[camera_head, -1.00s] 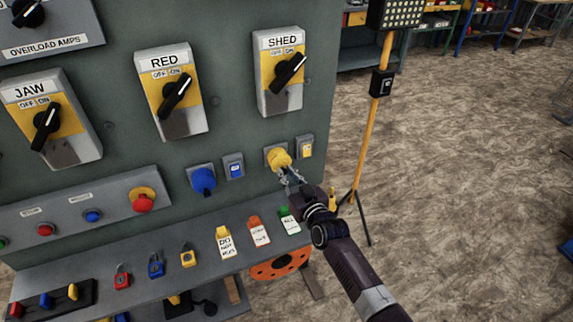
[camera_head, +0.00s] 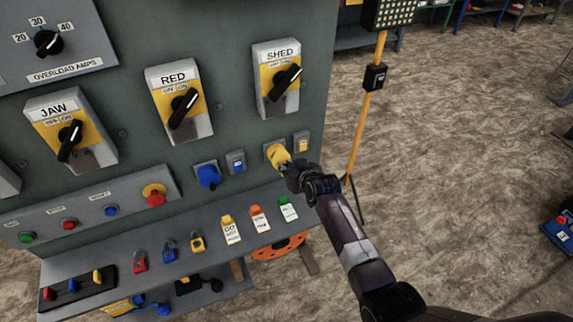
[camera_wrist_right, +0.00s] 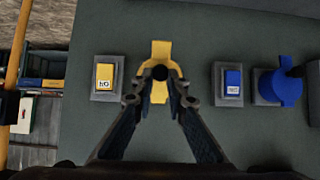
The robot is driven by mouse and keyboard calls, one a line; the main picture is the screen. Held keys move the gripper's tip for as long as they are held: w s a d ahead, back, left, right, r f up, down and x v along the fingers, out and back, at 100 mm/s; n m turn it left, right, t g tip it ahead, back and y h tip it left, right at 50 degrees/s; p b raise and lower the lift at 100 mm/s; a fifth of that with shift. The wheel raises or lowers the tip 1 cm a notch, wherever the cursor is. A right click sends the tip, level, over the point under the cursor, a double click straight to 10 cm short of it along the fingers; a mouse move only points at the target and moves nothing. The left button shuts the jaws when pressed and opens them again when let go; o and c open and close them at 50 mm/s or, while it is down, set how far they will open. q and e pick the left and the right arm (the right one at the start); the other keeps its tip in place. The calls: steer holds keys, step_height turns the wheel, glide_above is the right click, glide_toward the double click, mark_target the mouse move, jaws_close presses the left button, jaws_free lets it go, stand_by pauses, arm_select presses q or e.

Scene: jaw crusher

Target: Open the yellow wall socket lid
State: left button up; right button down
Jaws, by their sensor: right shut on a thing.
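The yellow wall socket lid (camera_head: 277,154) is on the grey-green panel, below the SHED switch. It also shows in the right wrist view (camera_wrist_right: 161,52), upright between my fingers. My right gripper (camera_head: 292,168) is at the lid, and in the wrist view (camera_wrist_right: 160,90) its fingers come together on the yellow part. It is shut on the lid. The fingertips hide part of the lid and a dark round part shows at its middle. Whether the lid is raised cannot be told. My left gripper is not in view.
A blue socket (camera_head: 208,175) and blue switch (camera_head: 236,162) sit left of the lid; a yellow switch (camera_head: 301,141) sits close right. Below, a ledge (camera_head: 205,240) holds padlocks and tags. A yellow lamp stand (camera_head: 366,120) stands to the right, with open floor around.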

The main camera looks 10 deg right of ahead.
stand_by(0.5)
steer(key=c, duration=1.9)
jaws_free()
steer(key=shift+s+r, duration=0.1)
steer(key=shift+s, duration=0.05)
steer(key=v, duration=1.1)
steer(key=shift+s+r, duration=0.25)
steer(key=shift+r, duration=0.1)
steer(key=shift+d, duration=0.1)
